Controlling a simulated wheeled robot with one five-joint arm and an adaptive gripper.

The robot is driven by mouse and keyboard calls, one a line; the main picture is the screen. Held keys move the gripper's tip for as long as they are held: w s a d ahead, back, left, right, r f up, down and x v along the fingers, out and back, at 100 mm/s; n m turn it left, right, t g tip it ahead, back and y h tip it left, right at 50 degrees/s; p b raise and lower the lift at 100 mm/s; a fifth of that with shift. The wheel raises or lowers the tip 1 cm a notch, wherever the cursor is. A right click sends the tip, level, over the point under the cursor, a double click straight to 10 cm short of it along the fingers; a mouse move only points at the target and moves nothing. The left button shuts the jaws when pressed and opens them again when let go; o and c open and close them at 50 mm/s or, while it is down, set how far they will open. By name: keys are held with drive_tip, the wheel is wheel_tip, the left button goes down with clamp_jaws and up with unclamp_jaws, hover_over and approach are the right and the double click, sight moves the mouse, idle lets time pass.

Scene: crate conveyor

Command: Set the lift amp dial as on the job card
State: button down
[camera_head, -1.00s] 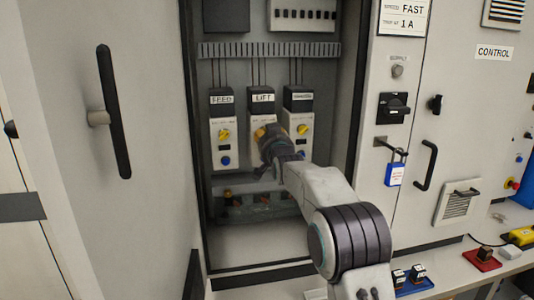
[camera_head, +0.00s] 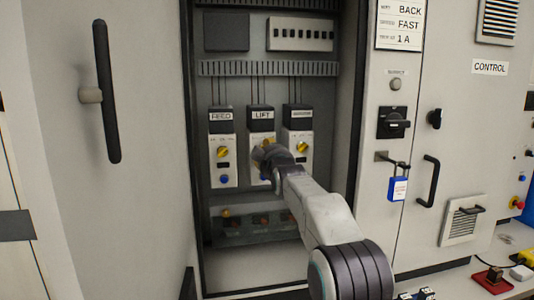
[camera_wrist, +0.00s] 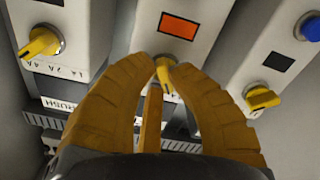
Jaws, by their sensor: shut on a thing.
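The LIFT unit (camera_head: 261,113) is the middle one of three labelled units in the open cabinet. Its yellow amp dial (camera_wrist: 166,70) shows between my fingertips in the wrist view, below a lit orange window (camera_wrist: 179,25). My gripper (camera_wrist: 163,76) is shut on this dial; the fingers hide most of it and its scale, so its setting cannot be read. In the head view, my gripper (camera_head: 265,155) covers the lower part of the LIFT unit. The job card (camera_head: 400,25) at the upper right reads BACK, FAST and 1 A.
The FEED unit (camera_head: 221,116) stands left, and a third unit (camera_head: 301,114) right, each with a yellow dial. The open cabinet door (camera_head: 60,200) is at left. A blue padlock (camera_head: 397,189) hangs on the right panel. A bench edge lies at lower right.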

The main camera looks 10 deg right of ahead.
drive_tip(key=shift+a+r+n, duration=0.1)
drive_tip(key=shift+r+n, duration=0.05)
drive_tip(key=shift+n, duration=0.65)
drive_tip(key=shift+r+n, duration=0.1)
drive_tip(key=shift+n, duration=1)
drive_tip(key=c, duration=1.1)
unclamp_jaws()
drive_tip(key=shift+f, duration=0.15)
drive_tip(key=shift+c, duration=0.2)
drive_tip(key=shift+s, duration=0.1)
drive_tip(key=s, duration=1.1)
drive_tip(key=shift+s, duration=0.35)
